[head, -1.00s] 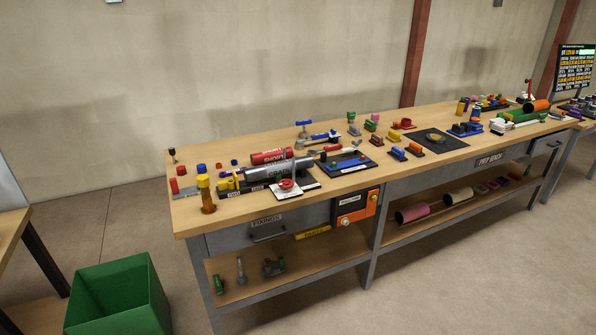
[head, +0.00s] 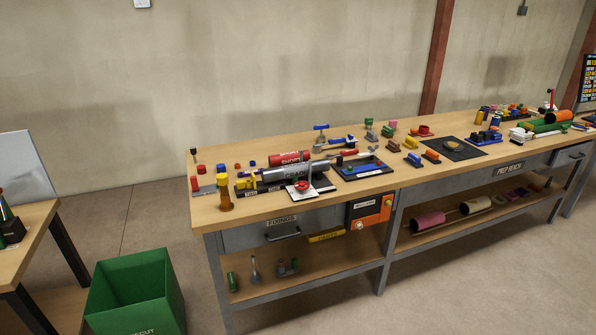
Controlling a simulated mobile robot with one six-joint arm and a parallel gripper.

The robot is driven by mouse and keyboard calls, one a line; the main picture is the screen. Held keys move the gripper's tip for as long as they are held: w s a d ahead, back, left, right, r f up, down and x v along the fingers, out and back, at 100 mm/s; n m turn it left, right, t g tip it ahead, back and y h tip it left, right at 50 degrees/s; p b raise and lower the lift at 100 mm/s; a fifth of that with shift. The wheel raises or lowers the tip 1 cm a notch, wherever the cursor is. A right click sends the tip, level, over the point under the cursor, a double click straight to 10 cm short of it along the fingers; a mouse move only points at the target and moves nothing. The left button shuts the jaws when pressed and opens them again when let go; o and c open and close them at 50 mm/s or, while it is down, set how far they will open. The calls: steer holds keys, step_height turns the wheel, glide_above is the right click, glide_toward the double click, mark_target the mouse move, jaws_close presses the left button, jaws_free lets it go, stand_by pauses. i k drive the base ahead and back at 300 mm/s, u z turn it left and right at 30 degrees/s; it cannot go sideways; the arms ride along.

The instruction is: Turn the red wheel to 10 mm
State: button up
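The red wheel (head: 301,185) lies on a small white plate near the front edge of the long wooden bench (head: 240,209), left of its middle. It sits just in front of a grey pipe (head: 285,174) held in a dark stand. Any scale or millimetre marking by the wheel is too small to read. My gripper is not in view, and nothing touches the wheel.
A green bin (head: 137,296) stands on the floor at the front left. Another table (head: 28,232) is at the left edge. Open floor lies before the bench.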

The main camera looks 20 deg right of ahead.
mark_target(302, 184)
steer(key=u, duration=0.05)
steer(key=i, duration=0.9)
steer(key=z, duration=0.3)
steer(key=k, duration=0.5)
steer(key=u, duration=1.25)
